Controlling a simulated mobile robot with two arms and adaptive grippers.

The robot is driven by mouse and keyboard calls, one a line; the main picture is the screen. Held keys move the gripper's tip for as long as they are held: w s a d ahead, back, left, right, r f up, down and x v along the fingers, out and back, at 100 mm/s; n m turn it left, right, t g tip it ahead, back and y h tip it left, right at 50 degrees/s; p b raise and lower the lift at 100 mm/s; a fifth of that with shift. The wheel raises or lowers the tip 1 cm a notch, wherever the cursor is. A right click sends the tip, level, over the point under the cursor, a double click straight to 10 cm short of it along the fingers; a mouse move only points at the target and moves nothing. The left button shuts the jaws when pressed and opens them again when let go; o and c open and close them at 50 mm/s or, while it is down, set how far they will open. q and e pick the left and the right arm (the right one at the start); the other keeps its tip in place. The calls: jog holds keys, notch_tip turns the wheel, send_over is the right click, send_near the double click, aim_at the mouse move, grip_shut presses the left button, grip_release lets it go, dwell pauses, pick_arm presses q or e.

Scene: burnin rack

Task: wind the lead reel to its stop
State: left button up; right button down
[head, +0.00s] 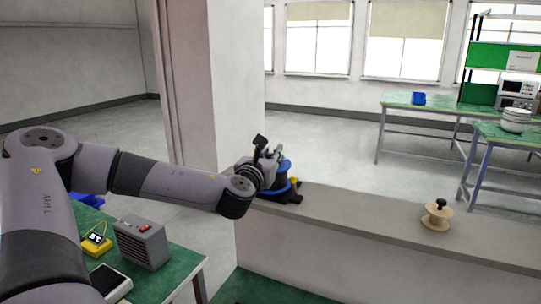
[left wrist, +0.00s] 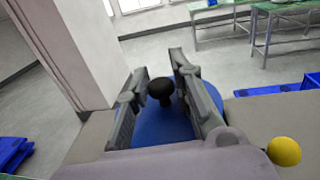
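A blue reel (head: 285,168) sits on the grey ledge (head: 350,210), partly hidden behind my left gripper (head: 268,150) in the head view. In the left wrist view the blue disc of the reel (left wrist: 165,130) carries a black knob (left wrist: 161,89). The fingers of my left gripper (left wrist: 158,80) stand apart, one on each side of the knob, with visible gaps. I cannot tell how far down the fingers reach beside it. A wooden reel (head: 436,218) with a black knob on top stands farther right on the ledge. My right gripper is not in view.
A pillar (head: 222,80) rises close behind the left gripper. A green bench at the lower left holds a grey box (head: 141,243) with a red switch and a yellow meter (head: 96,240). A yellow ball (left wrist: 284,151) is beside the blue reel. The ledge between the reels is clear.

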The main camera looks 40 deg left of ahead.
pick_arm(q)
grip_shut()
jog(key=shift+m+h+p, duration=0.3)
jog(key=shift+h+p, duration=0.05)
jog(key=shift+h, duration=0.05)
dwell(0.5)
jog(key=shift+r+m+t+h+p, duration=0.15)
jog(key=shift+m+t+h+p, duration=0.45)
jog(key=shift+h, duration=0.3)
jog(key=shift+m+h, duration=0.4)
jog(key=shift+h, duration=0.5)
jog(key=shift+f+m+h+b, duration=0.3)
jog(key=shift+m+h+b, duration=0.5)
jog(key=shift+h, duration=0.2)
jog(key=m+h+b, duration=0.1)
jog(key=h+b, duration=0.1)
jog(key=b, duration=0.3)
jog(key=m+h+b, duration=0.2)
jog(key=h+b, duration=0.1)
jog(key=b, duration=0.2)
jog(key=shift+f+m+h, duration=0.1)
jog(key=shift+m+h, duration=0.2)
jog(key=shift+m+g+h+b, duration=0.4)
jog(key=shift+m+h+b, duration=0.3)
jog(key=shift+h+b, duration=0.3)
jog(key=shift+r+m+g+h, duration=0.3)
jog(key=shift+m+h, duration=0.2)
jog(key=shift+h, duration=0.2)
